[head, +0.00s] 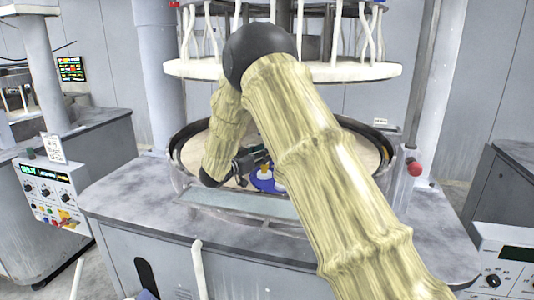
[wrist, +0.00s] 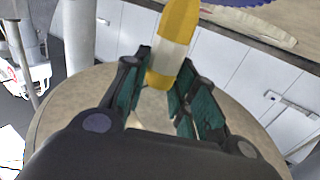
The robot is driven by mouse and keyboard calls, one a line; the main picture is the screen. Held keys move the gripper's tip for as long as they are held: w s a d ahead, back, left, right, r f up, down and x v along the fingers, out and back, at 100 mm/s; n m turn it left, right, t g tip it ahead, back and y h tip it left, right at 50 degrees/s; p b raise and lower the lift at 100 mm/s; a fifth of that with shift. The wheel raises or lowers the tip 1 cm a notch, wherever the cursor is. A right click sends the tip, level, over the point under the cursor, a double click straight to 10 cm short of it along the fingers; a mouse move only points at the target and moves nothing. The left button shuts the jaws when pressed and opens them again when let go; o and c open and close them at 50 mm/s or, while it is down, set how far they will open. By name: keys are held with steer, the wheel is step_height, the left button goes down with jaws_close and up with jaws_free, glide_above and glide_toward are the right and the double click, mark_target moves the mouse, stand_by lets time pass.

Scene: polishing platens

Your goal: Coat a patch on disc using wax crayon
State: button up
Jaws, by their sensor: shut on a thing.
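The wax crayon (wrist: 180,25) is yellow with a white band and a tapered end. In the wrist view it stands between the green-padded fingers of my gripper (wrist: 166,64), which is shut on it, with the tapered end pointing away from the palm. The disc (head: 195,150) is a wide beige platen inside a round basin; a beige round surface (wrist: 60,108) also shows behind my gripper in the wrist view. In the head view my gripper (head: 254,160) is over the basin, partly hidden by my arm. Contact between crayon and disc cannot be told.
A blue round piece (head: 262,183) with a small pale and yellow item lies beside my gripper. A white upper plate (head: 350,73) with hanging tubes is above the basin. A red knob (head: 414,168) stands at its right. A control box (head: 45,195) is at the left.

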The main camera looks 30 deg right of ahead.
steer(key=shift+w+a+f+b, duration=0.15)
steer(key=shift+w+a+b, duration=0.15)
steer(key=shift+a, duration=0.25)
steer(key=shift+w+a+f+b, duration=0.1)
steer(key=shift+w+a+b, duration=0.15)
steer(key=shift+a, duration=0.3)
steer(key=d, duration=0.1)
steer(key=s+d, duration=0.1)
steer(key=s+d+p, duration=0.1)
steer(key=shift+d+r, duration=0.2)
steer(key=shift+r, duration=0.15)
steer(key=shift+s+d, duration=0.1)
steer(key=shift+d, duration=0.25)
steer(key=shift+a+r+p, duration=0.15)
steer(key=shift+r+p, duration=2.15)
steer(key=shift+r, duration=1.6)
